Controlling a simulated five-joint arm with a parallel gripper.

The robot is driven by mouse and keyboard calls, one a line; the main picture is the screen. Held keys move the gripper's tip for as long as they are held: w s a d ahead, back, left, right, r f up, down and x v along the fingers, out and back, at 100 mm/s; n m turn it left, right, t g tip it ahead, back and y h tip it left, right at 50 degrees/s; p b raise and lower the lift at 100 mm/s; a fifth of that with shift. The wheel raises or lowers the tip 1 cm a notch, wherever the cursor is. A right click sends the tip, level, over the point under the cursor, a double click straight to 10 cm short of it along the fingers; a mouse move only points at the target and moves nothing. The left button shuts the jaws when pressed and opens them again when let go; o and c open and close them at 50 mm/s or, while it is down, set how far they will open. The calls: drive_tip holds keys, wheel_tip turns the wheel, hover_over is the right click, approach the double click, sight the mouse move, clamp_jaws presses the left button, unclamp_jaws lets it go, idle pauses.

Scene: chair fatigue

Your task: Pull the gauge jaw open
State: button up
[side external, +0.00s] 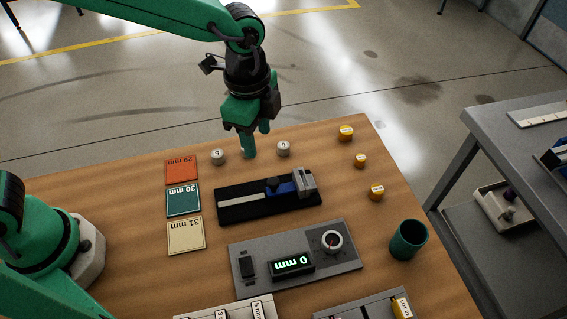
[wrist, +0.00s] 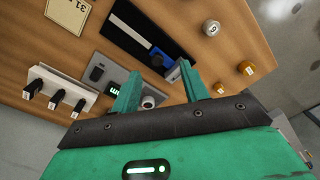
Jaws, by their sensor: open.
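The gauge (side external: 240,207) is a black rail with a pale scale strip, lying on the wooden table. Its blue sliding jaw (side external: 285,189) with a dark knob (side external: 272,184) sits against or very near the grey end block (side external: 304,183). A lit display (side external: 292,264) on a grey panel reads 0 mm. My green gripper (side external: 257,145) is open and empty, fingers pointing down, above the table beyond the rail. In the wrist view, my fingers (wrist: 158,70) stand apart; the blue jaw (wrist: 157,57) shows between them, and the right finger partly hides the end block.
Two white round weights (side external: 218,157) stand near my gripper. Orange, teal and cream cards (side external: 184,200) lie left of the gauge. A white rack (side external: 232,309) is at the near edge.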

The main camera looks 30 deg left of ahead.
sight(273, 181)
drive_tip(key=shift+m, duration=0.9)
drive_tip(key=d+f, duration=0.2)
drive_tip(key=d, duration=0.1)
drive_tip(key=shift+s+d+f, duration=0.15)
drive_tip(key=shift+d+f, duration=0.05)
drive_tip(key=shift+f, duration=0.2)
drive_tip(key=shift+f, duration=0.1)
drive_tip(key=shift+f, duration=3.8)
